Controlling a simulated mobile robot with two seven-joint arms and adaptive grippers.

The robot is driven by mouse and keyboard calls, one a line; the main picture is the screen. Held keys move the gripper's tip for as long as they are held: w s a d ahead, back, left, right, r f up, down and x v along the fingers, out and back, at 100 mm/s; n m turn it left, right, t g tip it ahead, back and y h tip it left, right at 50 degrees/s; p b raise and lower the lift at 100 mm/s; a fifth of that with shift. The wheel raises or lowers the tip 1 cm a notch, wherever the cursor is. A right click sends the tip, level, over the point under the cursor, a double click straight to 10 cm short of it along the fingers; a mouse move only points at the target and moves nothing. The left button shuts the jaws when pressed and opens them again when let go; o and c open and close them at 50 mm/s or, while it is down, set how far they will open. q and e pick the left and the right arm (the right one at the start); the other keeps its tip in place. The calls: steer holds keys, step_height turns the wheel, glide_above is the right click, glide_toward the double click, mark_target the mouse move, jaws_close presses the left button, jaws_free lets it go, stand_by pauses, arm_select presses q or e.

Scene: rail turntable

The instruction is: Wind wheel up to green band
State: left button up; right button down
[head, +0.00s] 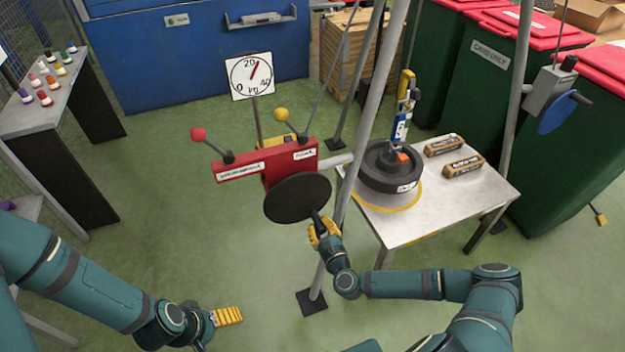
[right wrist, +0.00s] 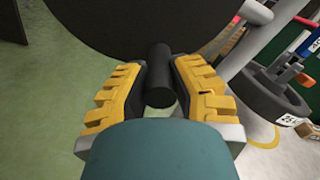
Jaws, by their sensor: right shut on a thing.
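A black wheel (head: 297,197) is mounted on a red winch box (head: 268,166) with two levers, one red-knobbed (head: 198,134) and one yellow-knobbed (head: 281,114). My right gripper (head: 322,228) is shut on the wheel's black crank handle (right wrist: 160,75), near the wheel's lower right rim. In the right wrist view the handle stands between my yellow finger pads and the wheel (right wrist: 140,22) fills the top. A dial (head: 250,75) marked 0, 20 and 40 has a red needle pointing up and slightly right. I cannot make out a green band. My left gripper (head: 228,316) is low, away from the wheel.
A black round weight (head: 391,168) hangs from or rests under a blue hook (head: 400,128) at the metal table (head: 410,232); two boxes (head: 463,166) lie beside it. A grey pole stands close right of the wheel.

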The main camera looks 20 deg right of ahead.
steer(key=shift+a+f, duration=0.2)
steer(key=shift+a, duration=0.15)
steer(key=shift+a+f+m, duration=0.2)
steer(key=shift+a+m, duration=0.45)
steer(key=shift+m, duration=0.25)
steer(key=shift+a+f+m, duration=0.2)
steer(key=shift+a+m, duration=0.45)
steer(key=shift+m, duration=0.25)
steer(key=shift+a, duration=0.1)
steer(key=shift+a+m, duration=1.3)
steer(key=shift+m, duration=0.5)
steer(key=shift+a+r, duration=0.1)
steer(key=shift+a, duration=0.05)
